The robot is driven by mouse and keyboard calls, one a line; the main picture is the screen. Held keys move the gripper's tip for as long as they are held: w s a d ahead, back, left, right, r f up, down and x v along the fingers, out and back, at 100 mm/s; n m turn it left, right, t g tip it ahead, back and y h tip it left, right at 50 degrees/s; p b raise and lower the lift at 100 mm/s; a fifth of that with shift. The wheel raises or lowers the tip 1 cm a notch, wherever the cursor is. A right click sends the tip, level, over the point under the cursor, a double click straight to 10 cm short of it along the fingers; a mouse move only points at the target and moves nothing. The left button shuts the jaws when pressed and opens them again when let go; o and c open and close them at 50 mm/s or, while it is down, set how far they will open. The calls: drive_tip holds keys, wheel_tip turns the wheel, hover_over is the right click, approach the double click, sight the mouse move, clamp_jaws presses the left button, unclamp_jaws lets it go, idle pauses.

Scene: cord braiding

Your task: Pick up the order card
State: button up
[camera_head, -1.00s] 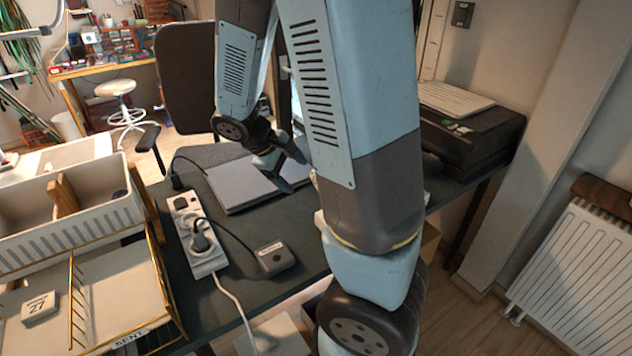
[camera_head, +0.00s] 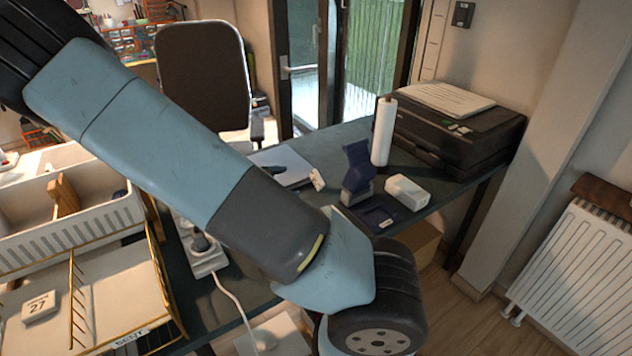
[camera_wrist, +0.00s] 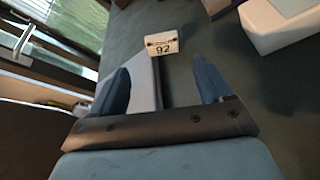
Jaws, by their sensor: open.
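A small white card marked 92 (camera_wrist: 162,43) stands on the dark desk in the wrist view, beside the grey laptop-like slab (camera_wrist: 146,92). In the head view, a small white piece (camera_head: 317,179) at the right edge of the grey slab (camera_head: 290,160) looks like the same card. My gripper (camera_wrist: 161,70) is open and empty, its two blue fingers apart. The card lies beyond the fingertips, in line with the gap between them. In the head view my arm hides most of the gripper; a dark blue tip shows over the slab.
Right of the card are a blue stand (camera_head: 357,170), a white box (camera_head: 407,192), a white roll (camera_head: 384,132) and a black printer (camera_head: 460,125). A power strip (camera_head: 200,245) and wire trays (camera_head: 115,290) are at left. A white box also shows in the wrist view (camera_wrist: 280,25).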

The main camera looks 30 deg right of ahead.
approach(316, 178)
drive_tip(key=x, duration=0.4)
drive_tip(key=shift+s+r, duration=0.1)
drive_tip(key=shift+r, duration=0.15)
drive_tip(key=shift+f+x, duration=0.2)
drive_tip(key=shift+x, duration=1.45)
drive_tip(key=shift+f+x, duration=0.2)
drive_tip(key=shift+x, duration=1.45)
drive_tip(key=shift+a, duration=0.2)
drive_tip(key=c, duration=0.8)
drive_tip(key=shift+r, duration=0.1)
drive_tip(key=shift+r, duration=4.9)
